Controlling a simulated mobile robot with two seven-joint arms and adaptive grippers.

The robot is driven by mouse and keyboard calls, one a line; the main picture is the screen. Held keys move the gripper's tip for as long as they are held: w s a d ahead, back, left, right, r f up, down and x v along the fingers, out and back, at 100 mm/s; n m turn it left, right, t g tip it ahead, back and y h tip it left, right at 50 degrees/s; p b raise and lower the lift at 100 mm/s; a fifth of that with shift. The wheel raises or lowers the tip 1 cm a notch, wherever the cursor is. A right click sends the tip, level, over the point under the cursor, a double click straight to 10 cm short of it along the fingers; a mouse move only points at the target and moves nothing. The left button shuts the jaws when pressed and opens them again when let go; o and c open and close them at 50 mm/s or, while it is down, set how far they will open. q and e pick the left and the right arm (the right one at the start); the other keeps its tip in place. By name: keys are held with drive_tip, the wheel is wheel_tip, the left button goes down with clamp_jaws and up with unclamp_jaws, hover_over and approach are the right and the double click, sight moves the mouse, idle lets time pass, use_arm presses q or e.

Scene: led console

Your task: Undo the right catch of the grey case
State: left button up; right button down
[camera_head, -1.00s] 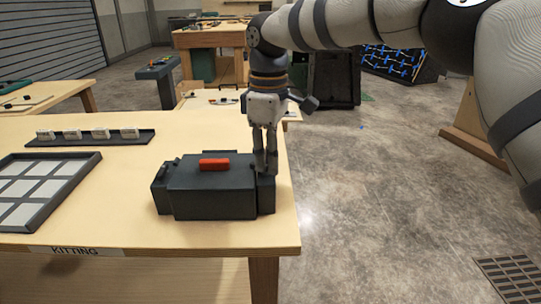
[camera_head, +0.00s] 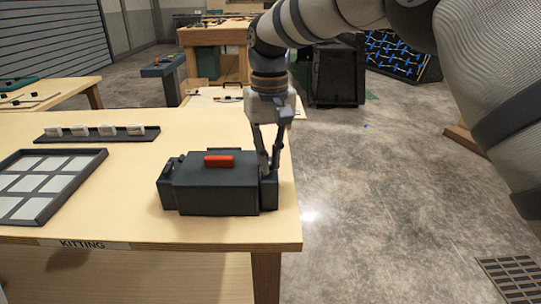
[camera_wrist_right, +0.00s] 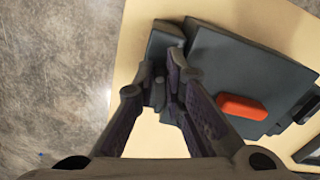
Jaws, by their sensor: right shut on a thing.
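The dark grey case (camera_head: 216,195) sits closed and upright on the table, with a red handle (camera_head: 219,161) on its lid. In the wrist view the case (camera_wrist_right: 235,65) and its red handle (camera_wrist_right: 240,107) lie right of the fingers. My right gripper (camera_head: 268,173) points down at the right end of the case. In the wrist view my right gripper (camera_wrist_right: 168,80) is shut on a small grey part, the right catch (camera_wrist_right: 157,95), beside the case's end. The fingers partly hide it, and I cannot tell how far it is turned. My left gripper is not in view.
The wooden table (camera_head: 130,225) ends just right of the case. A dark tray with pale squares (camera_head: 45,185) and a rack of small white blocks (camera_head: 97,133) lie to the left. Open concrete floor (camera_head: 390,210) is on the right.

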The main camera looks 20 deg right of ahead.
drive_tip(key=shift+a+m, duration=0.1)
drive_tip(key=shift+m, duration=1.4)
drive_tip(key=c, duration=1.7)
unclamp_jaws()
drive_tip(key=shift+o, duration=0.2)
wheel_tip(320, 180, up, 12)
